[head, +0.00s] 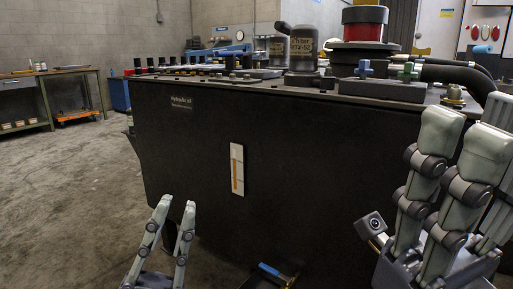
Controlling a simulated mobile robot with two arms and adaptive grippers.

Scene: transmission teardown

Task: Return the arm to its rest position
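My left gripper (176,206) is at the lower left, pointing up. Its two fingers are apart, with nothing held between them. It is in front of the lower left part of a large black hydraulic unit (200,150). My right gripper (462,130) is large and close at the right edge, with its fingers pointing up. Its finger links overlap in this view and part of it is cut off by the frame, so its opening is unclear. No held object shows in it.
The black unit fills the middle, with valves, hoses and a red-banded cylinder (362,30) on top. A tool with a blue handle (270,270) shows low in front. A workbench (45,75) stands at the far left. The concrete floor (70,190) at left is clear.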

